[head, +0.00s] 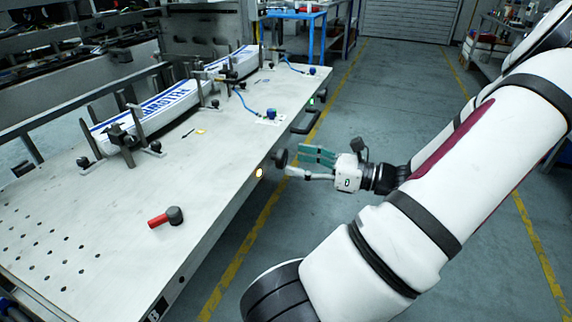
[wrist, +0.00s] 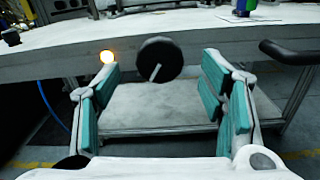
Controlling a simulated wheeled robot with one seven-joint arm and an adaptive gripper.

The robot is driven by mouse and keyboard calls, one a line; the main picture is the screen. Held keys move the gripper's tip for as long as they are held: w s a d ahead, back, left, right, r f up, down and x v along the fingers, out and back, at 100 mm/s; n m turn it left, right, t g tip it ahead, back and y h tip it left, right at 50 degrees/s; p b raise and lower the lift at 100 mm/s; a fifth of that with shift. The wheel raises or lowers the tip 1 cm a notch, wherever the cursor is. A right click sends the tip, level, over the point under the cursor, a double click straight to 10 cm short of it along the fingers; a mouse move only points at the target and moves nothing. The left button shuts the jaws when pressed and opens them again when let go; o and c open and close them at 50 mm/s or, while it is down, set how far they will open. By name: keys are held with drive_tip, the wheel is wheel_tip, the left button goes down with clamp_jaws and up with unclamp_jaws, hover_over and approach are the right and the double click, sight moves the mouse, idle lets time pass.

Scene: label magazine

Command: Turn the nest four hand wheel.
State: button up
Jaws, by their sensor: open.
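A black round hand wheel (head: 279,158) sits on the side edge of the long metal bench. In the wrist view the hand wheel (wrist: 159,60) shows face-on, with a pale bar mark on its face. No nest number can be read on it. My gripper (head: 305,162) is open and empty, its teal-padded fingers pointing at the wheel. In the wrist view the wheel appears between the fingers of my gripper (wrist: 160,82), a little high. The fingers look just short of the wheel; I see no contact.
A lit amber lamp (head: 259,173) is beside the wheel on the bench edge. A black bar handle (head: 306,118) sticks out farther along. The floor alongside is clear.

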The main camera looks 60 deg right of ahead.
sight(285, 158)
drive_tip(key=shift+w+a+b, duration=0.15)
drive_tip(key=shift+w+b, duration=0.35)
drive_tip(key=shift+w, duration=1.4)
drive_tip(key=shift+c, duration=0.5)
drive_tip(key=c, duration=1.1)
